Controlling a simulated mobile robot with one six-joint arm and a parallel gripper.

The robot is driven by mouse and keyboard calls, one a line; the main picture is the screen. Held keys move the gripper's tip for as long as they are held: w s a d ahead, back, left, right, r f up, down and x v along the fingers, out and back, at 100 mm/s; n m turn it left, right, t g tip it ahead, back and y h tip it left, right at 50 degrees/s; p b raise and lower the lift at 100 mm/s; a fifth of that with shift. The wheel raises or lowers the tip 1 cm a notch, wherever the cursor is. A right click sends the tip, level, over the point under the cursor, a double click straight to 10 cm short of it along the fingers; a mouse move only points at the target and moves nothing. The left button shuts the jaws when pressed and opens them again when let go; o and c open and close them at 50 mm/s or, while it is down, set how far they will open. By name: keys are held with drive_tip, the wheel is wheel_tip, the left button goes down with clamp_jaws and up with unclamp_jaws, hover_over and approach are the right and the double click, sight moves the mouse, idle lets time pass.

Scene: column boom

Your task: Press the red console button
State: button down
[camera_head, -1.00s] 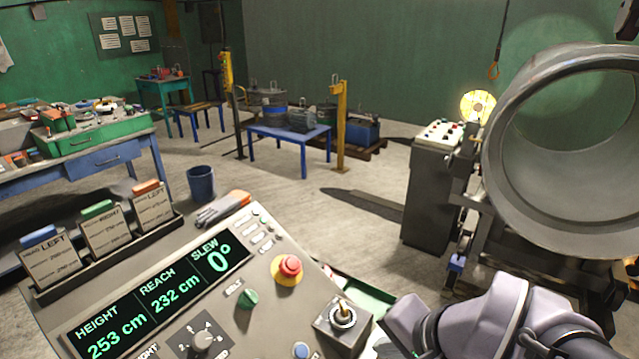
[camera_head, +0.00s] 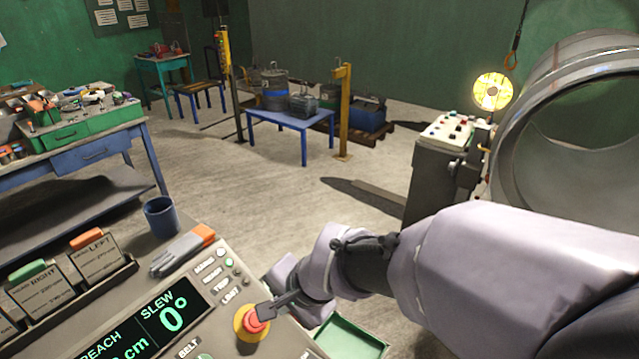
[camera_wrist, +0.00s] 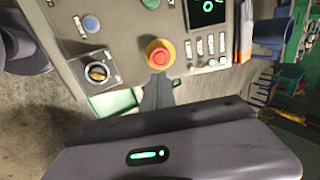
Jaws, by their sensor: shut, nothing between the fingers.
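The red console button (camera_head: 257,318) sits in a yellow ring on the grey console (camera_head: 222,290), right of the display. In the wrist view the red button (camera_wrist: 158,56) shows just beyond the tip of my gripper (camera_wrist: 157,80). In the head view my gripper (camera_head: 268,309) reaches in from the right, its shut fingertips overlapping the button's right side. The fingers hold nothing. I cannot tell whether the tip touches the button or whether the button is pressed down.
A display (camera_head: 130,335) reading slew 0° and a row of small buttons (camera_head: 229,264) lie near the red button. Gloves (camera_head: 182,250) and a blue cup (camera_head: 161,217) are at the console's far edge. A green tray (camera_head: 350,338) is to the right.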

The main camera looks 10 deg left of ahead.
sight(256, 321)
drive_tip(key=b+x, duration=0.4)
drive_tip(key=x, duration=0.9)
drive_tip(key=shift+w, duration=0.1)
